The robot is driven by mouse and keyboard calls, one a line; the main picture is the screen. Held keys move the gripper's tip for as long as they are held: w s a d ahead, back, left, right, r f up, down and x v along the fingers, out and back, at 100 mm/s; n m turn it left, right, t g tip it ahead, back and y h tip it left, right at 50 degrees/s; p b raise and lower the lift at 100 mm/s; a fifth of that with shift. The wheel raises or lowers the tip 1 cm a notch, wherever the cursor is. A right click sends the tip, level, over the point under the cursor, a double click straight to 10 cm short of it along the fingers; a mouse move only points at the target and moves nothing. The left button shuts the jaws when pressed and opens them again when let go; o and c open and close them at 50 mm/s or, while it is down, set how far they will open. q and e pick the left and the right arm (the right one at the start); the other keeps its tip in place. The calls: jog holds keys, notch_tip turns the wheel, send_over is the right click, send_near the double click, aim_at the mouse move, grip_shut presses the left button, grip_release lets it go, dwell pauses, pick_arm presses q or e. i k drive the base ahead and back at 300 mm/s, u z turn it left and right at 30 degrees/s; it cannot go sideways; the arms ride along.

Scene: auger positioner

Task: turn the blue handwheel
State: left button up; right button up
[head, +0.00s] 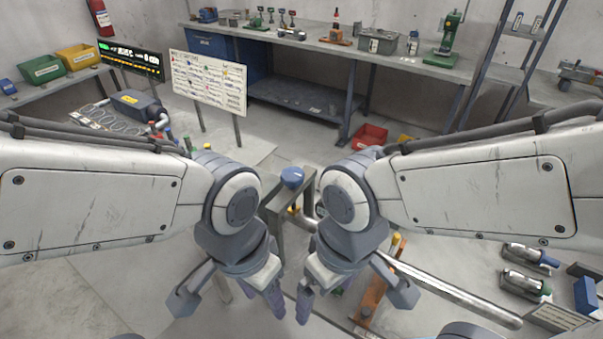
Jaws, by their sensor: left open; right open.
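A round blue part (292,177), which looks like the blue handwheel, sits on top of a grey stand (287,199) in the middle of the head view. Its details are too small to tell. My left gripper (229,291) is open and points down, nearer to me and left of the stand. My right gripper (353,295) is also open and points down, nearer to me and right of the stand. Neither gripper appears to touch the blue part. My forearms and wrists hide much of the area on both sides.
A long metal tube (450,289) and an orange part (374,289) lie at the lower right, close to my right gripper. A sign board (208,82) stands behind at the left. A workbench (330,46) runs along the back wall, with a red bin (369,136) below.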

aim_at(291, 176)
jog(key=u, duration=1.05)
jog(key=k, duration=0.4)
jog(key=u, duration=0.05)
